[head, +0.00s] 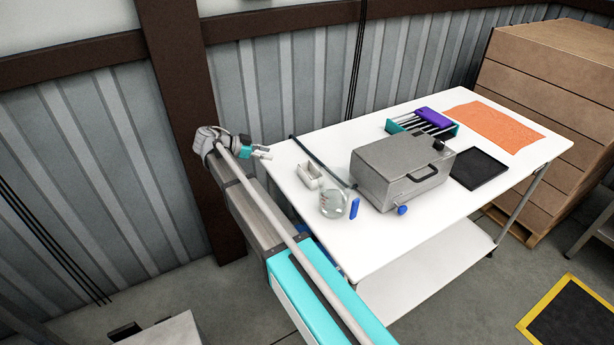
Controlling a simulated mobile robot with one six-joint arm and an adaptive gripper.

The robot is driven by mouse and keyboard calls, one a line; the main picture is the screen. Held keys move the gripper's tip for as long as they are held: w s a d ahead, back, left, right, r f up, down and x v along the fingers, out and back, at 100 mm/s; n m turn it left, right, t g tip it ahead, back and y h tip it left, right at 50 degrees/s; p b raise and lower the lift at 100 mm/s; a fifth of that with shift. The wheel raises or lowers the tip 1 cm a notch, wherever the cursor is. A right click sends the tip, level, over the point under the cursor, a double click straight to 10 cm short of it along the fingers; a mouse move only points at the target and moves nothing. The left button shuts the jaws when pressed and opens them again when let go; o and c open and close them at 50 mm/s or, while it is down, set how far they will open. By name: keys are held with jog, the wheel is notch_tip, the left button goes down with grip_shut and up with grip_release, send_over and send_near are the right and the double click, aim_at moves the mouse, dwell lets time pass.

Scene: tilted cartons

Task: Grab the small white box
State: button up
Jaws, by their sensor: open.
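A small white box (309,176) with what looks like an open top sits on the white table near its left end, just behind a glass beaker. My gripper (263,153) is at the table's far left corner, to the left of and behind the white box and apart from it. It is open, with nothing visible between its fingers. No wrist view is given, so the finger gap shows only small.
The glass beaker (333,202) and a blue item (354,208) stand close by the box. A grey metal case (398,172), purple-and-teal rack (430,121), black tray (480,168) and orange mat (497,124) fill the table (412,235) farther right. Stacked cartons (545,95) stand beyond.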

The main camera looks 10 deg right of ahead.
jog(key=b+x, duration=0.3)
jog(key=x, duration=0.4)
jog(key=shift+d+f+b, duration=0.15)
jog(key=shift+f+b, duration=0.15)
jog(key=shift+d+f, duration=0.1)
jog(key=shift+d, duration=0.35)
